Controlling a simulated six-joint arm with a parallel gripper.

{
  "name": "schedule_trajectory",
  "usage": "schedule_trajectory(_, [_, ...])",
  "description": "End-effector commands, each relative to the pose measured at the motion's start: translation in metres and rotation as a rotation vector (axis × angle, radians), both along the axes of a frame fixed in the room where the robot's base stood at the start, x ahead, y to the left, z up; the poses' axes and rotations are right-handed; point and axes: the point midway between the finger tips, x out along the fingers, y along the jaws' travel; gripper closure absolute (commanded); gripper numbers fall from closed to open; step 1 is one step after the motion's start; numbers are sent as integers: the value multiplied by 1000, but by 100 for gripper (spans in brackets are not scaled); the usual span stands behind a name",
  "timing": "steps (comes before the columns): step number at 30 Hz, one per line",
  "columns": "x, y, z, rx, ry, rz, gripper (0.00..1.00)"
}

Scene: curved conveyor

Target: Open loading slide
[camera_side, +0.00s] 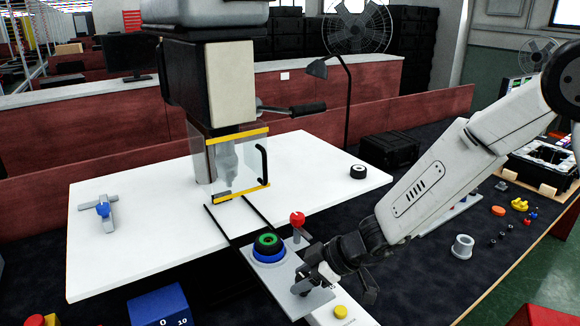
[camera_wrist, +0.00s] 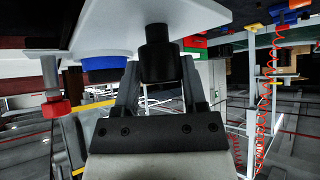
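The loading slide (camera_side: 285,277) is a grey plate in front of the press, at the end of two dark rails. It carries a blue and green round fixture (camera_side: 268,248) and stands beside a red-knobbed lever (camera_side: 297,219). My gripper (camera_side: 318,283) is low at the slide's front right end. In the wrist view the scene is upside down, and a black cylindrical knob (camera_wrist: 160,55) stands between the fingers of my gripper (camera_wrist: 160,70). The fingers lie against its sides and appear shut on it. The grip is partly hidden in the side view.
The press has a clear guard (camera_side: 238,165) with yellow edges and a black handle. A yellow button (camera_side: 341,312) is close beside my gripper. A grey cup (camera_side: 462,247) and small coloured parts lie to the right. A blue box (camera_side: 160,306) is at the front left.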

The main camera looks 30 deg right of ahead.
Motion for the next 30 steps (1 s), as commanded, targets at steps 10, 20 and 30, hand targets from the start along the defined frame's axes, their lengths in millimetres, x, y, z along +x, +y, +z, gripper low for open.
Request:
schedule_trajectory(10, [0,0,0,0,1,-1,16])
schedule_trajectory(20, [-4,-4,6,0,-1,-1,16])
schedule_trajectory(30, [-18,-19,28,0,-3,-1,16])
